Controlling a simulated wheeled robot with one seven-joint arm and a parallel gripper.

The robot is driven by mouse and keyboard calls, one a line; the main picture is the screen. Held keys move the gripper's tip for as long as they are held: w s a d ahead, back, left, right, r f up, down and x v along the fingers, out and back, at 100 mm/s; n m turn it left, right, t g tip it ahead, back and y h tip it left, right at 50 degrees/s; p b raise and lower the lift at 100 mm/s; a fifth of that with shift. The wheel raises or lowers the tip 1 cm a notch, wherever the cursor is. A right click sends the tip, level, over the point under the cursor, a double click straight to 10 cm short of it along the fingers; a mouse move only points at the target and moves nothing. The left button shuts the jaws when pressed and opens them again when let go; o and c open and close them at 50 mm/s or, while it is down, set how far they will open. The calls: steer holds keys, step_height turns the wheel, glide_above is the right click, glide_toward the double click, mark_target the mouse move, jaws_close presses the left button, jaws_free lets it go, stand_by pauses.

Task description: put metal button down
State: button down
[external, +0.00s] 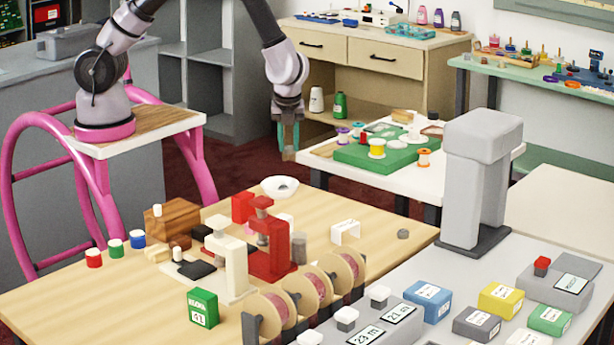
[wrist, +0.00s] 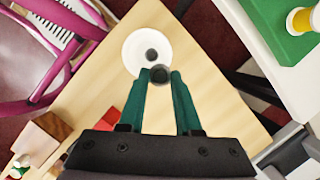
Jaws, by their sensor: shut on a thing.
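My gripper (external: 289,153), with teal fingers, hangs above the back edge of the wooden table. In the wrist view my gripper (wrist: 160,76) is shut on a dark grey round button, the metal button (wrist: 159,73), at its fingertips. A shallow white dish (external: 280,187) stands on the table below my gripper. In the wrist view the dish (wrist: 133,58) lies just past the fingertips, and the held button overlaps its near rim in the picture. Another dark round piece (wrist: 151,54) shows in the dish. The held button is hard to make out in the external view.
Red and white presses (external: 268,245) and a wooden block (external: 172,215) stand on the table (external: 345,280) near the dish. A small grey disc (external: 403,234) lies at the table's right. A white table with a green mat (external: 375,158) and spools stands behind to the right.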

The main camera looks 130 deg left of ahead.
steer(key=shift+s+d+n, duration=0.15)
steer(key=shift+s+n, duration=0.15)
steer(key=shift+s, duration=0.2)
step_height(320, 180, down, 10)
steer(key=shift+r, duration=0.1)
steer(key=shift+f, duration=0.25)
steer(key=c, duration=0.6)
jaws_free()
steer(key=shift+r, duration=0.1)
